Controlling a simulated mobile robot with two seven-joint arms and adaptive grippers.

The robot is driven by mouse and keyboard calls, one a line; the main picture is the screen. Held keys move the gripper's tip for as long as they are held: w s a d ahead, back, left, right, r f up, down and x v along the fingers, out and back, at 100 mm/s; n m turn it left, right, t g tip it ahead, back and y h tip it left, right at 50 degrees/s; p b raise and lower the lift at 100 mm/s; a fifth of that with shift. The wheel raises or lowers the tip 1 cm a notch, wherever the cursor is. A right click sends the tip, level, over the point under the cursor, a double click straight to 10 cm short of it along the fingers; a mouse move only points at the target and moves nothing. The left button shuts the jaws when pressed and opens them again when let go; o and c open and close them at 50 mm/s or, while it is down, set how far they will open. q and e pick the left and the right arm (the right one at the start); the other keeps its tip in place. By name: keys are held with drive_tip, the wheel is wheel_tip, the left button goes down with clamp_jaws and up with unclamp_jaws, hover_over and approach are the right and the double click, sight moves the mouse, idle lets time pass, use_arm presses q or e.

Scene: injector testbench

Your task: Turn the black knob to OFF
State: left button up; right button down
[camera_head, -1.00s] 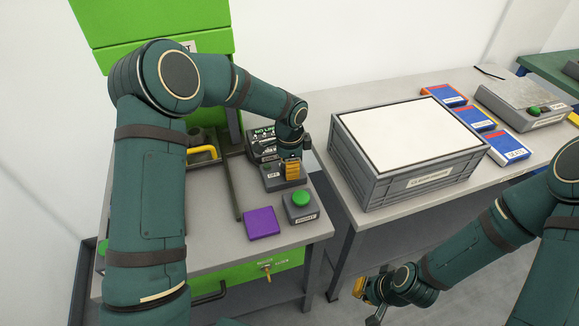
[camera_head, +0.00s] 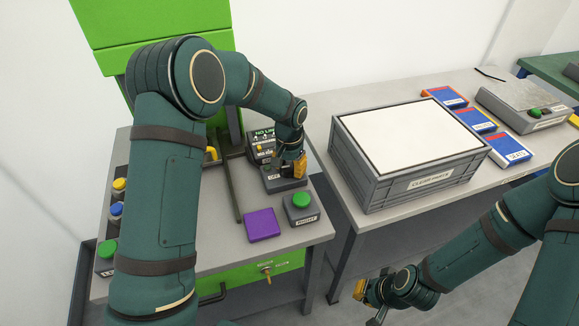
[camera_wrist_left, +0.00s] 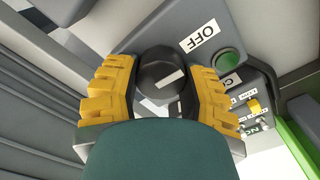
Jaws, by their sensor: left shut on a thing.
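The black knob (camera_wrist_left: 158,68) sits on a grey box (camera_head: 286,184) on the left bench. A white mark on the knob slants to the upper right in the left wrist view. The OFF label (camera_wrist_left: 201,36) is above and to the right of the knob there; it also shows in the head view (camera_head: 273,178). My left gripper (camera_head: 291,164) is shut on the knob, one yellow finger on each side. In the head view the fingers hide the knob. My right gripper (camera_head: 370,291) hangs low at the front, away from the bench; its jaw opening is unclear.
A green button (camera_head: 301,200) and a purple pad (camera_head: 262,224) are close in front of the knob box. A panel with switches (camera_head: 262,146) stands behind. A grey crate (camera_head: 400,190) stands on the bench to the right.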

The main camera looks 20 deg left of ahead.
sight(289, 165)
use_arm(q)
drive_tip(key=shift+n, duration=0.5)
drive_tip(key=o, duration=1.2)
wheel_tip(289, 165, up, 12)
